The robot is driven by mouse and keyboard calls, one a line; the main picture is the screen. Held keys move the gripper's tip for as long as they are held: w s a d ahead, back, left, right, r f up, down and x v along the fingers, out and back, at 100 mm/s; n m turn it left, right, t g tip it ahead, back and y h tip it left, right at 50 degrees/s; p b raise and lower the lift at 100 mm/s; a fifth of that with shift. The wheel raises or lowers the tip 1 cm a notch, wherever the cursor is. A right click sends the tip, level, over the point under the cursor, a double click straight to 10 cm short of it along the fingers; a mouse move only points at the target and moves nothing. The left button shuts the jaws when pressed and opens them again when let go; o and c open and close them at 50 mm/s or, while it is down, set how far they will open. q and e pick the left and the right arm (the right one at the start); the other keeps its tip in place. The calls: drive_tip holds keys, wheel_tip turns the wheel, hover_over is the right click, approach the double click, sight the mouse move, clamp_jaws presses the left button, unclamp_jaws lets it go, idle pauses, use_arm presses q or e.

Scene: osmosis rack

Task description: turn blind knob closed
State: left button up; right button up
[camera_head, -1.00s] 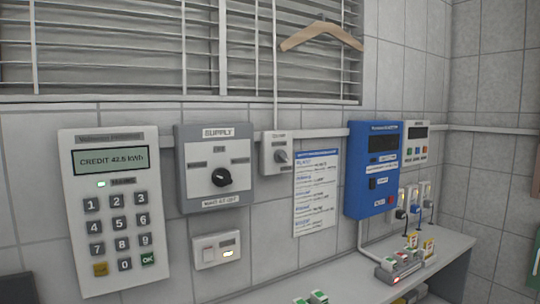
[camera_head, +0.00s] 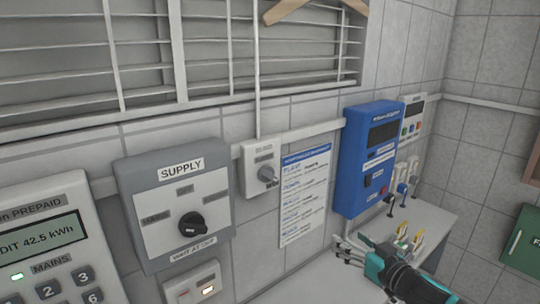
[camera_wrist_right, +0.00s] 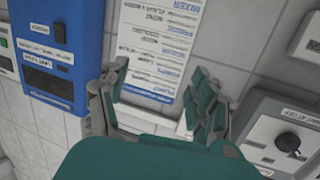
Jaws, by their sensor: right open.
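The blind knob is a small grey knob (camera_head: 266,173) on a white wall box (camera_head: 250,186), under the vertical rod from the window blind (camera_head: 215,45). My right gripper (camera_head: 348,250) is at the lower right in the head view, apart from the knob and lower than it. In the right wrist view the gripper (camera_wrist_right: 165,100) has its fingers spread with nothing between them, over the printed wall sheet. The blind knob does not show clearly in the wrist view; at most an edge of its box shows at the top right. My left gripper is not in view.
A grey SUPPLY box (camera_head: 150,225) with a black dial (camera_head: 191,225) is left of the knob box. A printed sheet (camera_head: 304,195) and a blue unit (camera_head: 350,185) are to its right. A white counter (camera_head: 440,215) holds small items.

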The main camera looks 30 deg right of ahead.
drive_tip(key=a+r+n+t+y+p, duration=0.1)
drive_tip(key=a+r+y, duration=0.1)
drive_tip(key=a+r, duration=0.45)
drive_tip(key=n+t+y+p, duration=0.1)
drive_tip(key=y, duration=0.1)
approach(272, 177)
drive_tip(key=shift+w+r+b, duration=0.1)
drive_tip(key=shift+w+b, duration=0.3)
drive_tip(key=shift+w, duration=1.75)
drive_tip(key=shift+w+a+r+p, duration=0.15)
drive_tip(key=shift+w+p, duration=1.05)
drive_tip(key=shift+w, duration=0.7)
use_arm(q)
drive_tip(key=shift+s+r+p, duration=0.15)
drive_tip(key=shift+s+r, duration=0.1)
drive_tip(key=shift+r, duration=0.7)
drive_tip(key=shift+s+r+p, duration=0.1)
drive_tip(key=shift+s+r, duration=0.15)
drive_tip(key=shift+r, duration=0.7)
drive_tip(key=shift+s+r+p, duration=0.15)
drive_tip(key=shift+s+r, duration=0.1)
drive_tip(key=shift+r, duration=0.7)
use_arm(e)
drive_tip(key=shift+w+a+f, duration=0.1)
drive_tip(key=shift+w+f, duration=0.05)
drive_tip(key=shift+w, duration=0.3)
drive_tip(key=shift+w+a+f, duration=0.1)
drive_tip(key=shift+w+f, duration=0.05)
drive_tip(key=shift+w, duration=0.3)
drive_tip(key=c, duration=1.2)
